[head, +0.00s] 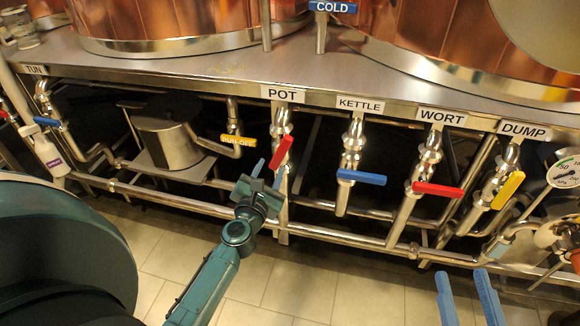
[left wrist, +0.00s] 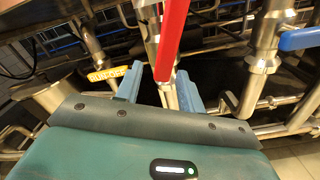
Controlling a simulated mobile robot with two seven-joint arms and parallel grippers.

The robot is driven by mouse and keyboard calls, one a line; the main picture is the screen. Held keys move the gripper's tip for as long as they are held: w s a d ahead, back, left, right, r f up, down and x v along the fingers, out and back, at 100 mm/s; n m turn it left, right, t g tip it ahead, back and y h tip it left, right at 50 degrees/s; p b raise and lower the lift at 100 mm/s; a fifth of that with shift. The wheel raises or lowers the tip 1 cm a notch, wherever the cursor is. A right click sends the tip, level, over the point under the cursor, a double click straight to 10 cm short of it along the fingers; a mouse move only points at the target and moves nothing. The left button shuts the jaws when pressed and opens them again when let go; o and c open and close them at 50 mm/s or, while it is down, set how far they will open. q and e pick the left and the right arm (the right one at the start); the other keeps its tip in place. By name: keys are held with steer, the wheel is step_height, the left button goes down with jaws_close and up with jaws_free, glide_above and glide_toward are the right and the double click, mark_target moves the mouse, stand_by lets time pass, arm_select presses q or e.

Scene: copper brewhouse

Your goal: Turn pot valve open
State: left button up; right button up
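The pot valve has a red lever handle (head: 281,152) on the steel pipe under the POT label (head: 283,94). The lever slants down to the left across the pipe. In the left wrist view the red lever (left wrist: 171,42) hangs large in front of the fingers, its lower end near the gap between them. My left gripper (head: 268,170) is open, its blue fingers close to the lever's lower end. The fingers also show apart in the left wrist view (left wrist: 160,90); contact cannot be told. My right gripper (head: 469,300) is open and empty at the lower right.
Beside it are the blue kettle lever (head: 361,177), the red wort lever (head: 438,189) and the yellow dump lever (head: 508,190). A steel pot (head: 166,140) stands on a low shelf at left. Horizontal pipes run below. Copper kettles stand above the steel ledge.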

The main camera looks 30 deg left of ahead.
arm_select(q)
steer(key=shift+w+d+f, duration=0.1)
steer(key=shift+w+d, duration=0.05)
steer(key=shift+d, duration=0.2)
